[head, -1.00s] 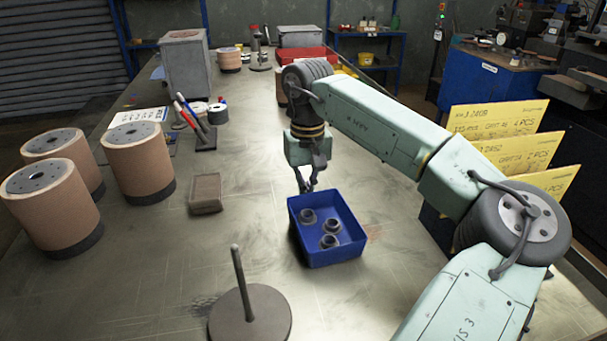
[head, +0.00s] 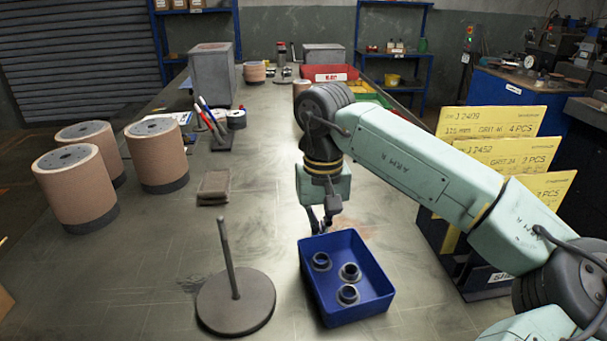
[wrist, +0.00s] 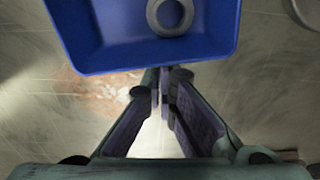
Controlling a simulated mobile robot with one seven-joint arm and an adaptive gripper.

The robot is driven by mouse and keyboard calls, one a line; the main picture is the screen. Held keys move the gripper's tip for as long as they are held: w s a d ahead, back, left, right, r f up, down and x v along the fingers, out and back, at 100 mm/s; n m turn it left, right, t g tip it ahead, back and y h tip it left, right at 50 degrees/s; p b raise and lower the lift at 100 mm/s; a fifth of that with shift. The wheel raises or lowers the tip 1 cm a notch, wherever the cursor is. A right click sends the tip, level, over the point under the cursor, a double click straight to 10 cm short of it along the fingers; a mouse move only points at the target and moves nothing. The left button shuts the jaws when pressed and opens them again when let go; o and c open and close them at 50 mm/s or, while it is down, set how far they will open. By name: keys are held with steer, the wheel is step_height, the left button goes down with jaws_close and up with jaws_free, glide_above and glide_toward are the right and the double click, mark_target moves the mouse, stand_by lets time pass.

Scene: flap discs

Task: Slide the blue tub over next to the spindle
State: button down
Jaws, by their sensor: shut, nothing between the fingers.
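The blue tub (head: 376,302) stands upright on the bench with several grey ring-shaped parts (head: 349,272) inside. The spindle (head: 236,304), a thin rod on a round grey base, stands just left of the tub with a narrow strip of bench between them. My gripper (head: 320,228) is shut and empty, pointing down behind the tub's far wall. In the wrist view the closed fingertips (wrist: 163,72) are right at the tub's rim (wrist: 150,65); whether they touch it is hard to tell. Part of a round grey edge, probably the spindle base, shows at the top right there.
Several tan cylinders (head: 157,158) stand at the left, and a small brown block (head: 214,187) lies behind the spindle. A pen holder (head: 217,140) is farther back. Yellow cards (head: 500,155) stand at the right. The bench left of the spindle is clear.

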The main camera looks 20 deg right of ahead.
steer(key=shift+s+r, duration=0.1)
step_height(320, 180, up, 12)
stand_by(0.7)
steer(key=shift+s, duration=0.1)
